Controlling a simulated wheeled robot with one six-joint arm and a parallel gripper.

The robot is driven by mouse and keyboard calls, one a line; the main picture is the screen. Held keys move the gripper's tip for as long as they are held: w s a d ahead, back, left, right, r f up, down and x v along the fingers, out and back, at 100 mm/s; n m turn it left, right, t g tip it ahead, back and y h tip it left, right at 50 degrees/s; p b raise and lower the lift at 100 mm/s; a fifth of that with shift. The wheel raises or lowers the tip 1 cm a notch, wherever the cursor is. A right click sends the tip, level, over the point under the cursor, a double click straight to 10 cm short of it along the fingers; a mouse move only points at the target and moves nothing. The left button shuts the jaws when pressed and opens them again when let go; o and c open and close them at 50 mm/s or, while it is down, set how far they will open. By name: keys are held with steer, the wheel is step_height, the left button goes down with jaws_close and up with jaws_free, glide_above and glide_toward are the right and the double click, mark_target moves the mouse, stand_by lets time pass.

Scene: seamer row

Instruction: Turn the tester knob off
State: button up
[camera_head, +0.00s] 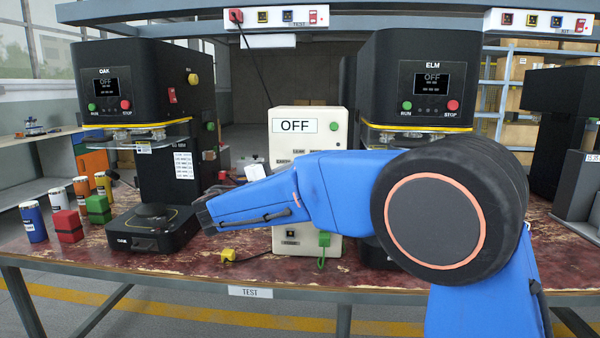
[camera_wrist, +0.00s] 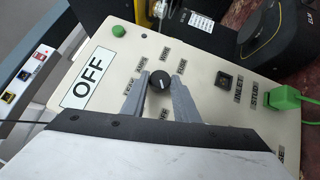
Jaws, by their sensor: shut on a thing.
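The tester (camera_head: 340,133) is a cream box standing on the bench, and its sign (camera_head: 295,126) reads OFF. In the wrist view the tester's front panel (camera_wrist: 205,80) fills the middle, and the sign (camera_wrist: 88,82) again reads OFF. The black round knob (camera_wrist: 160,81) sits among small labels, with a small pale mark on its face; I cannot tell which label it points to. My gripper (camera_wrist: 159,88) is shut on the knob, one grey finger on each side. In the head view my blue arm hides the knob and the jaws.
The OAK seamer (camera_head: 150,90) stands left of the tester and the ELM seamer (camera_head: 420,90) right. A green plug (camera_wrist: 285,97) sticks out of the panel. Cans and red and green blocks (camera_head: 68,226) stand at the bench's left end. A shelf with sockets (camera_head: 275,17) runs above.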

stand_by(0.4)
steer(key=o, duration=1.1)
steer(key=shift+c, duration=0.2)
steer(key=v, duration=1.7)
steer(key=shift+s, duration=0.2)
steer(key=shift+a, duration=0.15)
